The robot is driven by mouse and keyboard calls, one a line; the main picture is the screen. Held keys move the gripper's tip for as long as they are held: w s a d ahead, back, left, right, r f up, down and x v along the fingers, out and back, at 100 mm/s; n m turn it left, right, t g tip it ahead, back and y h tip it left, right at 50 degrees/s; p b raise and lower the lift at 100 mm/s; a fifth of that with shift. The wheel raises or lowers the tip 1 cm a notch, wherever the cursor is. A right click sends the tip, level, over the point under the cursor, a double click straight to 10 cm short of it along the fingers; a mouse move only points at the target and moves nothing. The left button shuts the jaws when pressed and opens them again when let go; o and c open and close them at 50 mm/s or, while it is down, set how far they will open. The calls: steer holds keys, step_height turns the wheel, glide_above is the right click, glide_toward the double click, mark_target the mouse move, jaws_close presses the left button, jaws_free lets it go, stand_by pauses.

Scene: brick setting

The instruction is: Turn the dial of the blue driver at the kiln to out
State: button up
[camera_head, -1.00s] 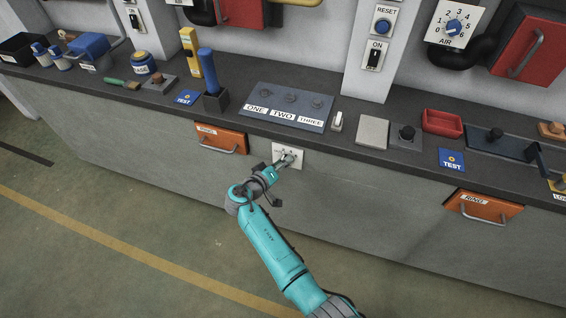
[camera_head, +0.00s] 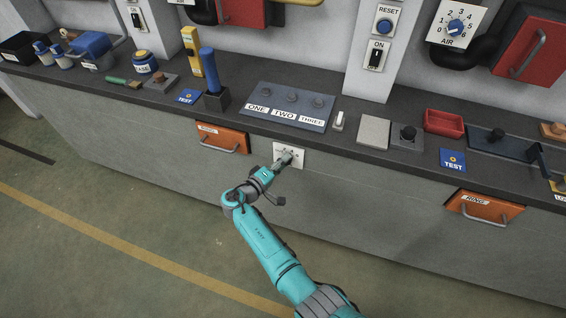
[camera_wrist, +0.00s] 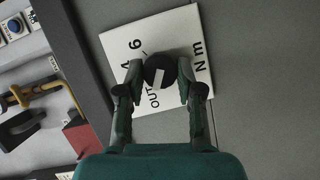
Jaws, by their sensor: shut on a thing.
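A white plate (camera_head: 299,162) is fixed to the grey bench front below the worktop. In the wrist view the plate (camera_wrist: 118,48) carries the marks 4, 6, OUT and N m. A round black dial (camera_wrist: 160,67) with a pale pointer bar stands on it. My gripper (camera_wrist: 160,82) is shut on the dial, one finger on each side; it also shows at the plate in the head view (camera_head: 286,158). The fingers hide part of the scale. An upright blue-handled tool (camera_head: 208,68), possibly the blue driver, stands in a dark holder on the worktop.
Orange drawers with handles flank the plate, one at left (camera_head: 222,139) and one labelled RING at right (camera_head: 484,207). A panel marked ONE, TWO, THREE (camera_head: 290,105) lies above on the worktop. The floor in front is clear.

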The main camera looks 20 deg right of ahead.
steer(key=o, duration=1.2)
steer(key=shift+c, duration=0.2)
steer(key=v, duration=1.2)
